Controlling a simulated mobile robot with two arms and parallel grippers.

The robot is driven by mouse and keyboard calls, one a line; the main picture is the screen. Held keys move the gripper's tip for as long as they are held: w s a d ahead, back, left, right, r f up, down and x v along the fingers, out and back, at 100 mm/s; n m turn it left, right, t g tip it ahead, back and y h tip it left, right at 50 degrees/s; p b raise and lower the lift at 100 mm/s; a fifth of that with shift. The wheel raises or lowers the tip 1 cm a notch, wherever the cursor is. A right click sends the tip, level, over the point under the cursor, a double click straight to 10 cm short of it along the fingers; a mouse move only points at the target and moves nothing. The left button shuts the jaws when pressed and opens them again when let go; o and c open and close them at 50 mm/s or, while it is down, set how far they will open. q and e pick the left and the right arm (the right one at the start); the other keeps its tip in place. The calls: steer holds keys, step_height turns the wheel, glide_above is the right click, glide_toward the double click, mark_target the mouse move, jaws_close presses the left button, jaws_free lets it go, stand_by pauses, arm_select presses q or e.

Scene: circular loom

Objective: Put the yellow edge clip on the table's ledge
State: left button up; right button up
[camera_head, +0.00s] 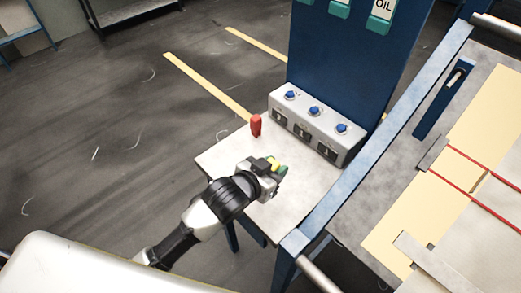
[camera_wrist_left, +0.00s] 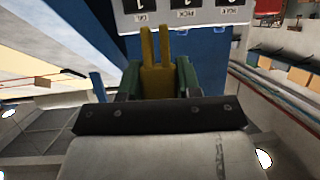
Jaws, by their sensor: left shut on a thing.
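The yellow edge clip (camera_wrist_left: 156,78) is held between the green fingers of my left gripper (camera_wrist_left: 158,82) in the left wrist view. It has two upright prongs with a gap between them. In the head view the clip (camera_head: 273,161) is a small yellow patch at the tip of my left gripper (camera_head: 279,168). My right gripper is not in view.
A grey control box (camera_head: 318,123) with blue knobs stands at the table's back, before a blue panel (camera_head: 340,60). A blue-framed loom bed (camera_head: 372,140) lies to the right.

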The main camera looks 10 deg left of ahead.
arm_select(q)
steer(key=shift+w+d+f+m+g+p, duration=0.1)
steer(key=shift+w+f+m+g+p, duration=0.2)
steer(key=shift+w+g, duration=0.15)
steer(key=shift+w+f+m+g+p, duration=0.25)
steer(key=shift+w+g, duration=0.1)
steer(key=shift+w, duration=0.15)
steer(key=shift+g, duration=0.7)
steer(key=w+a, duration=0.1)
steer(key=w+a+f, duration=0.2)
steer(key=shift+w+a+f+p, duration=0.1)
steer(key=shift+a+f+p, duration=0.15)
steer(key=shift+a+p, duration=0.15)
steer(key=shift+f, duration=0.1)
steer(key=shift+f+b, duration=0.15)
steer(key=shift+b, duration=0.2)
step_height(320, 180, down, 3)
steer(key=b, duration=0.3)
steer(key=shift+f+b, duration=0.25)
steer(key=shift+b, duration=0.2)
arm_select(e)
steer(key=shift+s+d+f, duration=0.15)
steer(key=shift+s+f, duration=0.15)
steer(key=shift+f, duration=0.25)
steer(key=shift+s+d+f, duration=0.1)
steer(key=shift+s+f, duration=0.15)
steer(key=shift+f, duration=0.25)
